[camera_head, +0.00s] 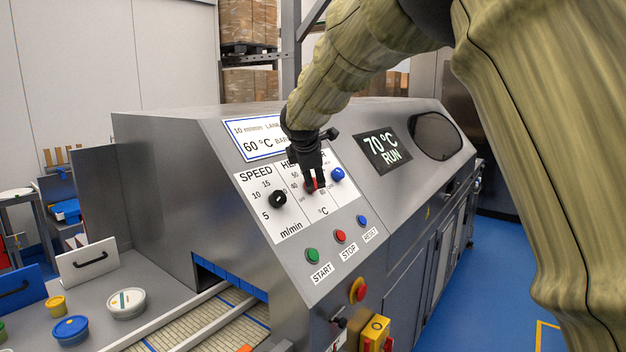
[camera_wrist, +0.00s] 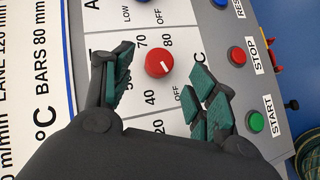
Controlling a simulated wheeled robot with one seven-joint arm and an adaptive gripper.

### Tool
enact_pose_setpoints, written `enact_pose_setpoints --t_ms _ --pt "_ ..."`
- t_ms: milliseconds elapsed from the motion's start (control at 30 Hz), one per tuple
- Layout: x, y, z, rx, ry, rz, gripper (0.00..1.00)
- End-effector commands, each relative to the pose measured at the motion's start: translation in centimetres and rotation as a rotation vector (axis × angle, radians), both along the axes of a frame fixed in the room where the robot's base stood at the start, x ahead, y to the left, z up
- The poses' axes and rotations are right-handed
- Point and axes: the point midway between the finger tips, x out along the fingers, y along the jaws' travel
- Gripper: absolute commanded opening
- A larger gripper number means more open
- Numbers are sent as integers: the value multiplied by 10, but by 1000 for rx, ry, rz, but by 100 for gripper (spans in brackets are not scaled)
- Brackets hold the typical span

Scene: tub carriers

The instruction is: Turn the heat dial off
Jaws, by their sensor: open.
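The heat dial is a round red knob (camera_wrist: 159,63) on a white panel, with a small pale mark on its face. Numbers and the word OFF ring it. In the head view it shows only as a bit of red behind my fingers. My gripper (camera_head: 314,184) is over the panel at the dial. In the wrist view my gripper (camera_wrist: 165,75) is open, its green-padded fingers on either side of the dial with gaps between. I cannot tell how far the tips stand off the panel. The display (camera_head: 384,149) reads 70 °C RUN.
A black speed dial (camera_head: 278,199) and a blue dial (camera_head: 337,174) flank the heat dial. Below are the green start button (camera_head: 312,254), red stop button (camera_head: 340,236) and blue reset button (camera_head: 361,220). A red-and-yellow knob (camera_head: 357,290) sits lower on the machine's front.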

Motion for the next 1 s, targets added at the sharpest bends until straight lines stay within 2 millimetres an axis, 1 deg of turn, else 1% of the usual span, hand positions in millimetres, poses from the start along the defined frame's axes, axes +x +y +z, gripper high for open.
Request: enact_pose_setpoints --t_ms 33,200,300,433,600,900,1000 --pt "-7 1 7 0 -1 0 58" --pt "-27 3 26 -1 0 -1 58" --pt "-37 4 36 -1 -1 0 58" --pt "-46 5 44 0 0 0 58" --pt "-52 6 50 0 1 0 58" --pt "-53 6 51 0 1 0 58" --pt "-53 6 55 0 1 0 58"
